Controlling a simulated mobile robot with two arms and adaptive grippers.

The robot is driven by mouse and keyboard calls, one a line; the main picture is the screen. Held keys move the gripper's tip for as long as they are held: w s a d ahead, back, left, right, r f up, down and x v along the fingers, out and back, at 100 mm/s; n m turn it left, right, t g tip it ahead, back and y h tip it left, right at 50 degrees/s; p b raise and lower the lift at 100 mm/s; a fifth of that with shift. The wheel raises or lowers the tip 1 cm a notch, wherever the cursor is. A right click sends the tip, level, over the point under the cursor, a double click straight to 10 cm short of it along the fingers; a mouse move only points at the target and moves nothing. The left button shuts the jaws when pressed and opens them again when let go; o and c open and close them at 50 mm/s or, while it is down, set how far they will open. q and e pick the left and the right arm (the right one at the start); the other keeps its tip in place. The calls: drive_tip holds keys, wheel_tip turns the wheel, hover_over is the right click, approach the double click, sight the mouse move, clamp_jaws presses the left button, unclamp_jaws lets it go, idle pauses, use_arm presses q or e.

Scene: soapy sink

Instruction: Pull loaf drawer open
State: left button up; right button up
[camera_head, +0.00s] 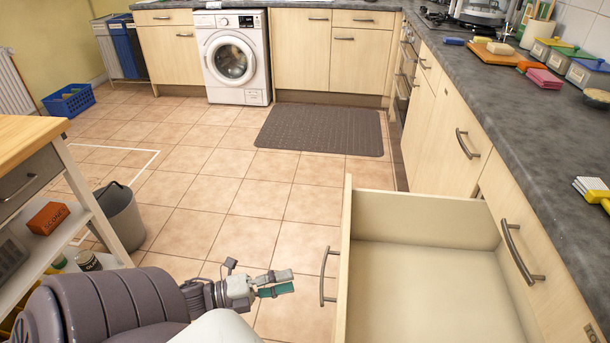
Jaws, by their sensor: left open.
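A wooden drawer (440,285) stands pulled out of the counter on the right. Its inside looks empty, and its front panel is seen from behind and edge-on, so I cannot read any label naming it as the loaf drawer. Its curved metal handle (325,278) sticks out to the left of the front panel. My left gripper (284,283) is open, a little left of the handle, with a visible gap between them. Nothing is between its fingers. My right gripper is not in view.
A dark mat (321,130) lies on the tiled floor before a washing machine (233,57). A grey bucket (121,215) and a wooden-topped trolley (24,150) stand at left. The worktop (530,140) runs along the right. The middle floor is clear.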

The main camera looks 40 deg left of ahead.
use_arm(q)
drive_tip(key=shift+v, duration=1.2)
